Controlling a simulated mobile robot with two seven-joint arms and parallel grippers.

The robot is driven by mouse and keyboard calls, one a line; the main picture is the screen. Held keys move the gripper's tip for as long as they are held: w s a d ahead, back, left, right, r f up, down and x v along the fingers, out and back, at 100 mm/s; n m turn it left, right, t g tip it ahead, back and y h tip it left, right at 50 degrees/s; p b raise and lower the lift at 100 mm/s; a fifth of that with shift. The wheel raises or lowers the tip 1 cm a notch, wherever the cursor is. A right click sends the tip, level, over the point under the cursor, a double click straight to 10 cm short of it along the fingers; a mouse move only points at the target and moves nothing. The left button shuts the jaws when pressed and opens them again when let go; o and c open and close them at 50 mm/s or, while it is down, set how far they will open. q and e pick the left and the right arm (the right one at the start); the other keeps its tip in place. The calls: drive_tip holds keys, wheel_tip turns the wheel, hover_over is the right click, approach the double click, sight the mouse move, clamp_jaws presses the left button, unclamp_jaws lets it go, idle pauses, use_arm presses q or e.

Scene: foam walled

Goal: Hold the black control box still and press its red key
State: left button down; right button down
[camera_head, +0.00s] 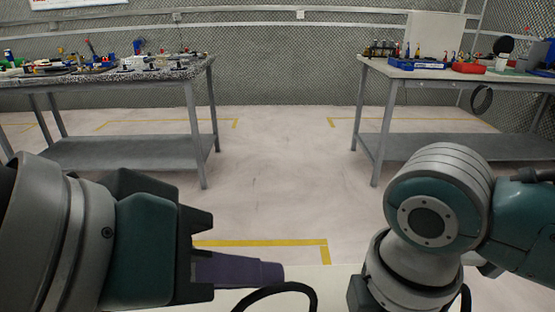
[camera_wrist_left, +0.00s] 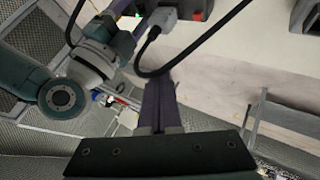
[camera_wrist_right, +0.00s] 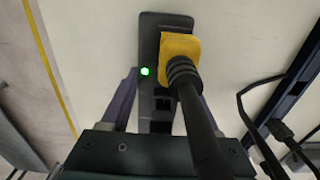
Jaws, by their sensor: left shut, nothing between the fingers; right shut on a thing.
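A long black box (camera_wrist_right: 150,30) with a lit green lamp lies on a pale surface in the right wrist view. A yellow plug-like part with a thick black cable covers much of it. My right gripper (camera_wrist_right: 163,88) has its purple fingers along both sides of the box and is shut on it. In the left wrist view, part of a black box (camera_wrist_left: 197,14) with a red part shows at the top edge, cut off. My left gripper (camera_head: 268,272) is shut and empty, apart from the box; its fingers also show in the left wrist view (camera_wrist_left: 160,88).
A black cable (camera_head: 280,289) loops near the left fingertips. The pale tabletop (camera_head: 335,280) lies at the front. Two cluttered workbenches (camera_head: 180,72) (camera_head: 455,76) stand farther back, with open floor between.

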use_arm(q)
drive_tip(key=shift+f, duration=4.4)
drive_tip(key=shift+f, duration=0.4)
drive_tip(key=shift+f, duration=0.5)
drive_tip(key=shift+r, duration=0.9)
drive_tip(key=shift+r, duration=0.1)
